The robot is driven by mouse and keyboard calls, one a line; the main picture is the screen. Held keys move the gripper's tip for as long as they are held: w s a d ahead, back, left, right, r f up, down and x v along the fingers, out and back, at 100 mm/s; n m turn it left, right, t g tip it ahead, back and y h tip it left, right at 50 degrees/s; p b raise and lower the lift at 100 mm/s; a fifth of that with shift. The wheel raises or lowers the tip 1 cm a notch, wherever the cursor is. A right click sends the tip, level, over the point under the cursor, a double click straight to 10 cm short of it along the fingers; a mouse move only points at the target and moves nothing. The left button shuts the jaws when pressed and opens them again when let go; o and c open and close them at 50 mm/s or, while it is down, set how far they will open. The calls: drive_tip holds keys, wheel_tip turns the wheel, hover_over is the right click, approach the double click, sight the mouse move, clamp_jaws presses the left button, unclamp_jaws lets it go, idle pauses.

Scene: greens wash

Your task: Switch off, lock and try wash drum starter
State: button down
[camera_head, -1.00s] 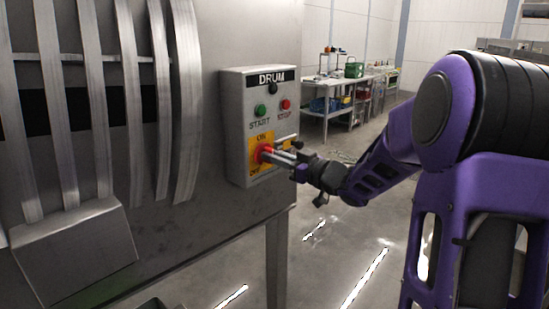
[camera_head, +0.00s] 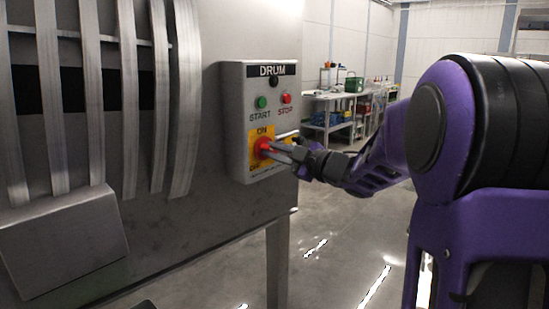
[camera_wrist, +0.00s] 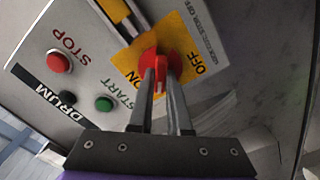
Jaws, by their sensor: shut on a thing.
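The grey drum starter box (camera_head: 236,120) is fixed to the steel machine, labelled DRUM. It has a green START button (camera_head: 262,102), a red STOP button (camera_head: 286,98) and a small black part above. Below is a yellow plate (camera_head: 254,140) marked ON and OFF with a red rotary handle (camera_head: 265,147). My gripper (camera_head: 275,150) is shut on this handle. In the wrist view the fingers (camera_wrist: 160,92) close around the red handle (camera_wrist: 161,66); its tip points between the ON and OFF marks, exact setting unclear. No padlock is recognisable.
A steel machine panel with vertical strips (camera_head: 128,100) and a sloped ledge (camera_head: 65,243) stands left of the box. A bench (camera_head: 328,128) with several items stands behind. The floor (camera_head: 325,265) right of the machine leg is clear.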

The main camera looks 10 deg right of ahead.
drive_tip(key=shift+f+n, duration=0.2)
drive_tip(key=shift+n, duration=3.6)
drive_tip(key=c, duration=0.9)
unclamp_jaws()
drive_tip(key=shift+o, duration=0.2)
drive_tip(key=shift+s, duration=0.1)
drive_tip(key=v, duration=1.7)
drive_tip(key=shift+d+r, duration=0.1)
